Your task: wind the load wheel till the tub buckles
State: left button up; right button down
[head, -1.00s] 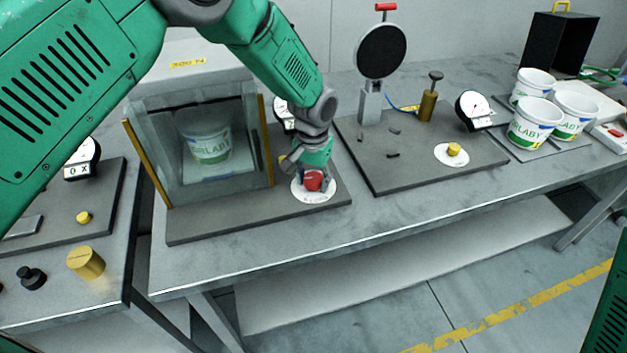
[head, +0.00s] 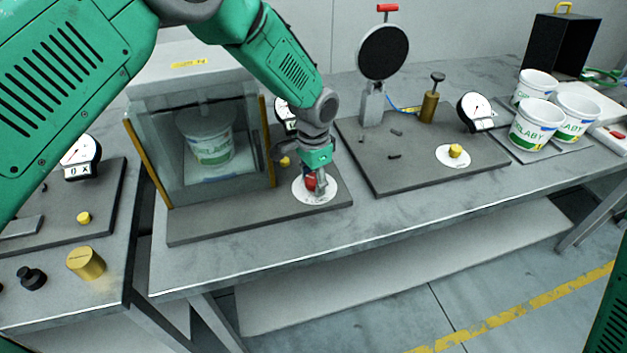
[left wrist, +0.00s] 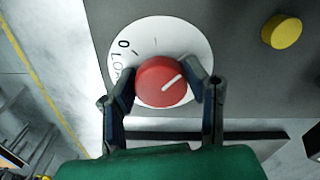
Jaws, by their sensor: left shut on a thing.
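The load wheel is a red knob (head: 310,182) on a white round dial (head: 325,190) at the front right of the test cabinet. In the left wrist view the red knob (left wrist: 158,84) has a white line pointing up and right. My left gripper (head: 316,184) is shut on it; in the left wrist view its fingertips (left wrist: 165,76) are on either side. The white tub (head: 209,146) with green and blue print stands upright inside the clear cabinet (head: 190,178). A grey plate sits at its rim. I see no clear buckle in its wall. My right gripper is not in view.
A gauge (head: 283,112) behind my left arm is partly hidden. A yellow button (head: 285,161) sits beside the dial. To the right is another base with a black disc (head: 383,52), a gauge (head: 475,112) and a yellow knob (head: 455,151). Several tubs (head: 537,124) stand further right.

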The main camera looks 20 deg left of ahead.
pick_arm(q)
jog(key=shift+w+r, duration=0.25)
jog(key=shift+w, duration=0.05)
jog(key=o, duration=1.1)
jog(key=shift+o, duration=0.2)
jog(key=shift+d+f, duration=0.1)
jog(key=shift+f, duration=0.1)
jog(key=shift+s+r, duration=0.1)
jog(key=shift+r, duration=0.05)
notch_tip(320, 180, up, 12)
jog(key=shift+f, duration=0.2)
jog(key=shift+f, duration=0.1)
